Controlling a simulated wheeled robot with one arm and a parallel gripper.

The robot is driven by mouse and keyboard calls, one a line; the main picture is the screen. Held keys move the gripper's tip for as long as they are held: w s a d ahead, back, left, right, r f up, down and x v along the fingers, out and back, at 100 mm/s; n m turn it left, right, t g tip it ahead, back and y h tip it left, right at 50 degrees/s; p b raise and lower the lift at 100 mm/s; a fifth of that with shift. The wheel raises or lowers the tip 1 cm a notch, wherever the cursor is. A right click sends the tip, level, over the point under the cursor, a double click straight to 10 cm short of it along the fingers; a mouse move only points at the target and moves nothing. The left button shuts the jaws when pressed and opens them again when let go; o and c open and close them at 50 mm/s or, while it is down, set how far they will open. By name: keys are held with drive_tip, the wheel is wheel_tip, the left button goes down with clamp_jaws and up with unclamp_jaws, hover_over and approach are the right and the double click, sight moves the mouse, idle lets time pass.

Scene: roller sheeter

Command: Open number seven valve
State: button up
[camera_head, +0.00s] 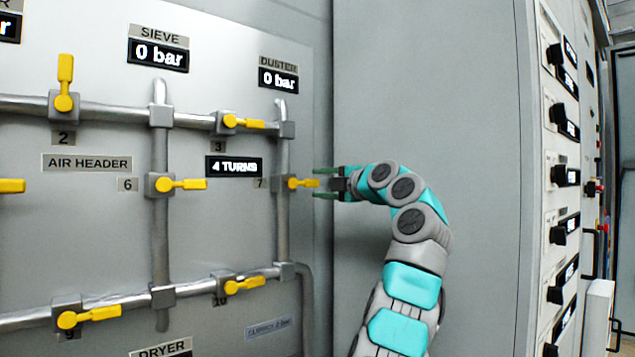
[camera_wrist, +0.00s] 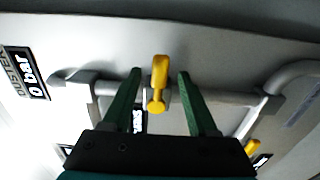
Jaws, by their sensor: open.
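The number seven valve has a yellow lever handle (camera_head: 302,183) on a grey valve body on a vertical pipe, beside the small label 7 (camera_head: 259,184). The lever points right, across the pipe. My gripper (camera_head: 320,183) is open at the lever's right end, with one finger above and one below it. In the wrist view the yellow lever (camera_wrist: 159,82) stands between the two green fingers of my gripper (camera_wrist: 159,75), with a gap on each side. The fingers do not appear to touch it.
Other yellow levers sit at valve 6 (camera_head: 182,185), valve 3 (camera_head: 244,122) and valve 10 (camera_head: 244,285). Valve 2's lever (camera_head: 65,82) points up. A DUSTER gauge (camera_head: 279,79) reads 0 bar. A sign (camera_head: 234,167) reads 4 TURNS. A grey cabinet side (camera_head: 430,80) stands to the right.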

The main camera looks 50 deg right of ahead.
drive_tip(key=shift+w, duration=0.75)
drive_tip(key=shift+c, duration=0.4)
clamp_jaws()
drive_tip(key=shift+d+f, duration=0.1)
idle(0.4)
